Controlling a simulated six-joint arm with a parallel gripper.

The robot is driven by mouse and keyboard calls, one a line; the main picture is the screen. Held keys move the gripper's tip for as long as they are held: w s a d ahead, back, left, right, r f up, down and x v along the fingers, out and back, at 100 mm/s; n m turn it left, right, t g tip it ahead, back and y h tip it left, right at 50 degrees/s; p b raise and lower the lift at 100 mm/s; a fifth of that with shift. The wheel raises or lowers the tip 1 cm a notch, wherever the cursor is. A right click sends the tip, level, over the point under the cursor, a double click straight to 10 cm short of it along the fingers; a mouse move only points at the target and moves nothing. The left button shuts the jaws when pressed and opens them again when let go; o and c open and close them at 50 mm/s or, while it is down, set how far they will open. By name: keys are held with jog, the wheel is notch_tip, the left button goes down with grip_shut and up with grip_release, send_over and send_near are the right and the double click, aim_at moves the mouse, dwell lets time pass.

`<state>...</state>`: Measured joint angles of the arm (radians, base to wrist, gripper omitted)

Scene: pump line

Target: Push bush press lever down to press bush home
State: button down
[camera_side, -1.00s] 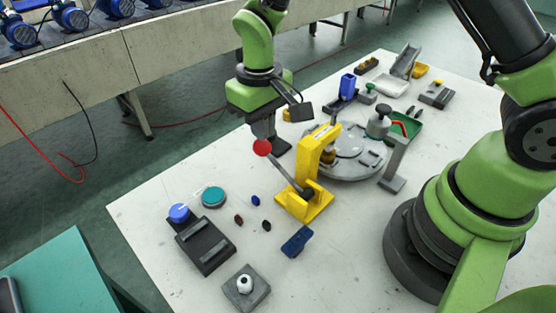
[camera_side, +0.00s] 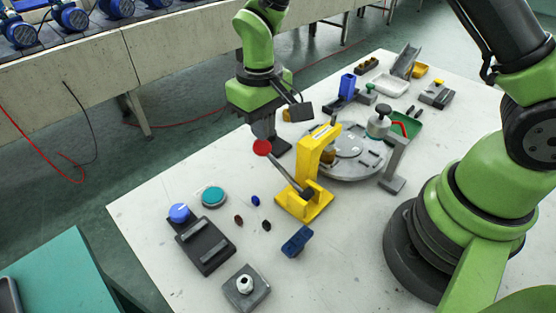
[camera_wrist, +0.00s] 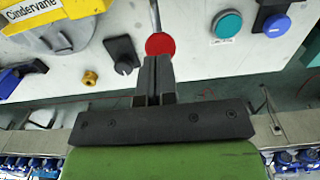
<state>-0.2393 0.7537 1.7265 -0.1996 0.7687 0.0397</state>
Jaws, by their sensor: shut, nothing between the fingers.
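The yellow bush press (camera_side: 311,185) stands on the white table, beside the round grey turntable. Its grey lever (camera_side: 284,172) slants up and left and ends in a red ball knob (camera_side: 262,148). In the wrist view the red knob (camera_wrist: 160,44) shows just beyond my fingertips, with the lever shaft (camera_wrist: 154,16) above it. My gripper (camera_side: 266,143) is shut and empty, pointing down right by the knob; it also shows in the wrist view (camera_wrist: 156,60). Whether the fingers touch the knob is unclear. The bush inside the press cannot be made out.
The grey turntable (camera_side: 352,150) lies right behind the press. A dark box with a blue button (camera_side: 179,212), a teal button (camera_side: 213,196) and a blue block (camera_side: 297,241) are at the front. A grey block with a white part (camera_side: 245,286) stands near the edge.

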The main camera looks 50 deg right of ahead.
aim_at(260, 143)
jog(key=shift+f, duration=0.15)
dwell(0.5)
jog(key=shift+f, duration=0.75)
jog(key=shift+f, duration=0.65)
jog(key=shift+w+f, duration=0.2)
jog(key=shift+f, duration=0.3)
dwell(0.4)
jog(key=shift+w+f, duration=0.1)
jog(key=shift+f, duration=0.15)
dwell(0.6)
